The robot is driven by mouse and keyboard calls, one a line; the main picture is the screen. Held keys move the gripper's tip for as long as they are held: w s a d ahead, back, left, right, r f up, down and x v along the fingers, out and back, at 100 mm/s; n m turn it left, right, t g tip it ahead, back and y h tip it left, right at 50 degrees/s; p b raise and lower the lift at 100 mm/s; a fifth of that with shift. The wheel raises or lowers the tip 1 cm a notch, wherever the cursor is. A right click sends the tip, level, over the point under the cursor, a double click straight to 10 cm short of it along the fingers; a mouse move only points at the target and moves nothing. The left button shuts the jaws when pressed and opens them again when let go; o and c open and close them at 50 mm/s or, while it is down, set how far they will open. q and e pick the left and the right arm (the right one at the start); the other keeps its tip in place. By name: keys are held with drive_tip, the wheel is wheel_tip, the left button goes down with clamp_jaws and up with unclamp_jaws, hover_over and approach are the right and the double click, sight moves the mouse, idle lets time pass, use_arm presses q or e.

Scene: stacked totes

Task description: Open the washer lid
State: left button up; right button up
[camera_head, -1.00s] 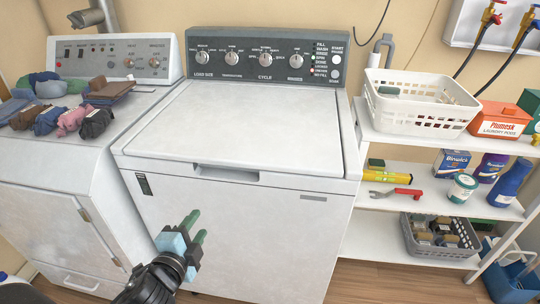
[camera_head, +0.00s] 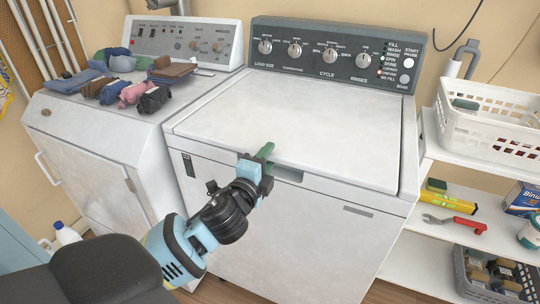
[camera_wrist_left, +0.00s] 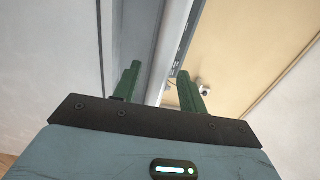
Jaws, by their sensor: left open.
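The washer (camera_head: 300,230) is white with a dark control panel, and its lid (camera_head: 305,120) lies shut on top. A recessed handle notch (camera_head: 288,175) sits at the middle of the lid's front edge. My left gripper (camera_head: 265,155) is at the lid's front edge, beside and partly over the notch. In the left wrist view its two green fingers (camera_wrist_left: 160,88) are apart with nothing held, and the edge of the lid runs between them. Whether the fingers touch the lid I cannot tell. My right gripper is not in view.
A dryer (camera_head: 85,140) with several folded clothes (camera_head: 145,80) on top stands at the left.

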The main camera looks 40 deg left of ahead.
use_arm(q)
drive_tip(key=shift+x, duration=0.95)
clamp_jaws()
